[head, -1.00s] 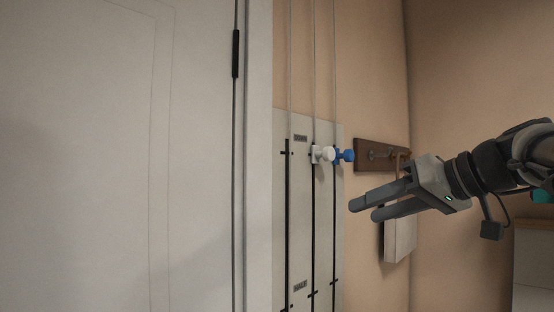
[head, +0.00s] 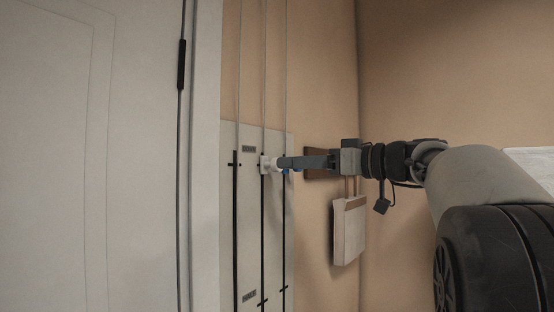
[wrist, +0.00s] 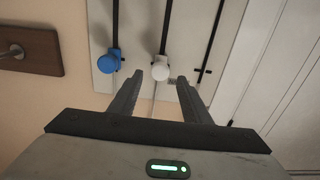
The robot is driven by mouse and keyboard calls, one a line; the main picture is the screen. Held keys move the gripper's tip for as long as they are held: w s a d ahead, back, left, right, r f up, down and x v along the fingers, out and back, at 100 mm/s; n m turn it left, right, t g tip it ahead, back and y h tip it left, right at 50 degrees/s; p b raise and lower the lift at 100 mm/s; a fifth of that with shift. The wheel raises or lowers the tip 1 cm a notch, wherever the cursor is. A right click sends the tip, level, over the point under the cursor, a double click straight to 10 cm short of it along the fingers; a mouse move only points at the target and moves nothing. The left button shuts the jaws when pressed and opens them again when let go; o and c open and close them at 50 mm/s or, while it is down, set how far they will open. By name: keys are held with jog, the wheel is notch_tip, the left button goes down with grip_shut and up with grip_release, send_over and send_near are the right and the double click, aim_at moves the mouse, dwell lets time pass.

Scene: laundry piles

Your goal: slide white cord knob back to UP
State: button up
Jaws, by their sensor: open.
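The white cord knob (head: 266,163) sits near the top of the middle slot on a pale wall panel (head: 248,200). In the wrist view the white knob (wrist: 160,70) lies in line with the gap between my fingertips, just ahead of them. My gripper (head: 282,163) is open and level with the knob, its fingers pointing at the panel. Whether the fingers touch the knob I cannot tell. The blue knob (wrist: 109,63) is beside the white one, outside my fingers; in the head view it is mostly hidden behind my gripper. The panel's small labels are too blurred to read surely.
A wooden peg rack (head: 318,163) is on the wall behind my gripper, with a white board-like thing (head: 349,230) hanging below it. A white door (head: 90,170) fills the left. Thin cords (head: 264,70) run up from the panel. A third slot (head: 235,230) lies left.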

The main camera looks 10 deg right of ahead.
aim_at(273, 165)
jog(key=p+x, duration=0.1)
jog(key=x, duration=0.5)
jog(key=shift+f, duration=0.1)
jog(key=shift+d, duration=0.1)
grip_shut()
